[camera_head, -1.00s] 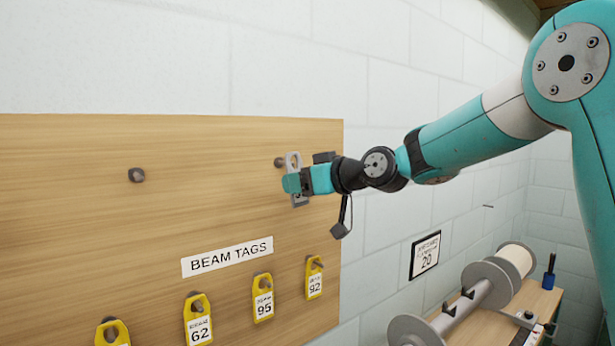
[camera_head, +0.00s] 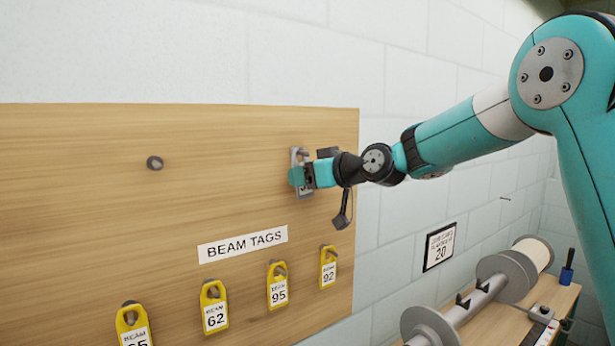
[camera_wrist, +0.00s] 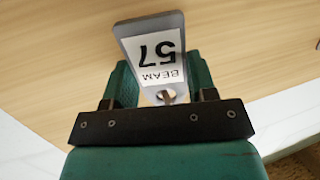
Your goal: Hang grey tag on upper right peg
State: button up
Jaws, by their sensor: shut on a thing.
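The grey tag (camera_head: 295,158) is upright against the board in the head view, gripped near its middle by my gripper (camera_head: 301,177). In the wrist view the tag (camera_wrist: 150,25) appears upside down, reads BEAM 57, and sits between my green fingers. The upper right peg (camera_head: 304,152) shows at the tag's top hole and appears to pass through it. In the wrist view a grey-brown peg end (camera_wrist: 169,97) shows in the hole. How far the tag sits along the peg is hard to tell.
The wooden board (camera_head: 80,180) has an empty upper left peg (camera_head: 155,162). Several yellow tags hang on lower pegs, including 95 (camera_head: 278,286) and 92 (camera_head: 328,268), below the BEAM TAGS label (camera_head: 243,244). A bench with a spool (camera_head: 510,275) stands at lower right.

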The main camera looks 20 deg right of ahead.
dwell(0.4)
jog(key=o, duration=1.1)
jog(key=shift+c, duration=0.2)
jog(key=b+v, duration=0.8)
jog(key=v, duration=0.8)
jog(key=s+a+f+g+h+b, duration=0.1)
jog(key=s+a+f+g, duration=0.4)
jog(key=f, duration=0.4)
jog(key=s+a+f+g+b, duration=0.1)
jog(key=s+a+f+g, duration=0.2)
jog(key=s+a+f, duration=0.5)
jog(key=s+f+g+h, duration=0.3)
jog(key=s+f+g, duration=0.2)
jog(key=s+f, duration=0.7)
jog(key=shift+s+b, duration=0.45)
jog(key=shift+s, duration=0.7)
